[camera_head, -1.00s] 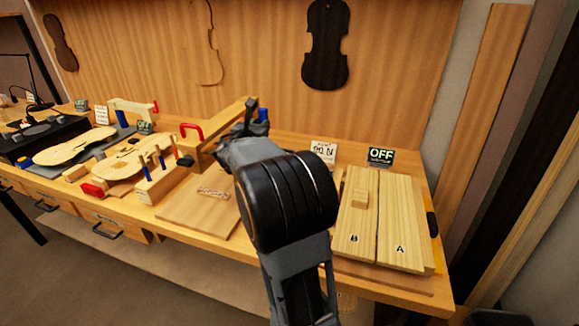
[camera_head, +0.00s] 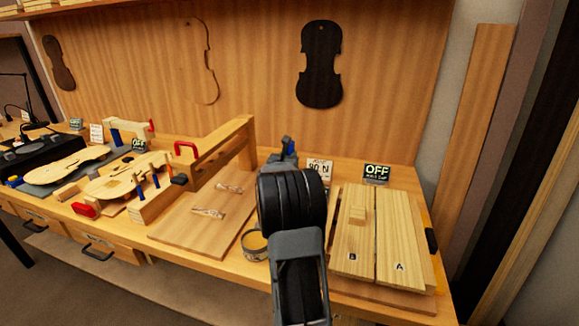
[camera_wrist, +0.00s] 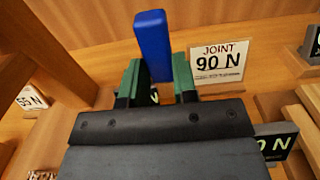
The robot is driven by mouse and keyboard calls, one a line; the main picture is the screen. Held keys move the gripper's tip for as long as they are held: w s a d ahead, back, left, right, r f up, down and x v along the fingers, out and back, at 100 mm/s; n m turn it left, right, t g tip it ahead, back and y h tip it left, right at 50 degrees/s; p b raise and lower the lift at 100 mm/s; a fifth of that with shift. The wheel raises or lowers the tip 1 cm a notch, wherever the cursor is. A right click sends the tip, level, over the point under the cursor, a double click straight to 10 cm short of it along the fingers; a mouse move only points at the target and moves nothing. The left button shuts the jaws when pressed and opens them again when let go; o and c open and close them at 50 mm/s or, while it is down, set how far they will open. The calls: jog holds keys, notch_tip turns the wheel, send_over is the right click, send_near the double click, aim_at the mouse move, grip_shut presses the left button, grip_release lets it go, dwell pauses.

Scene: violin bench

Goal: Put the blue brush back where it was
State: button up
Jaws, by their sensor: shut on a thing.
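My gripper (camera_wrist: 157,85) is shut on the blue brush (camera_wrist: 152,45). The brush's blue part stands up between the green finger pads in the wrist view; its lower end is hidden by my gripper. In the head view a small bit of blue (camera_head: 290,144) shows at my gripper (camera_head: 283,152), toward the back of the bench, left of the JOINT 90 N card (camera_head: 318,170). My arm hides what lies below it. The wrist view also shows the JOINT 90 N card (camera_wrist: 221,61) just right of the brush.
A tall wooden frame (camera_head: 222,142) on a board (camera_head: 170,232) stands left of my gripper. A round tin (camera_head: 255,246) sits at the board's right edge. Boards B (camera_head: 350,240) and A (camera_head: 400,245) lie right, with an OFF sign (camera_head: 376,174) behind.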

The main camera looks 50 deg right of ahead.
jog(key=shift+d+f, duration=0.2)
jog(key=shift+f, duration=1.55)
jog(key=shift+f+b, duration=0.2)
jog(key=shift+b, duration=0.2)
jog(key=o, duration=0.9)
jog(key=shift+r, duration=0.2)
jog(key=v, duration=1.2)
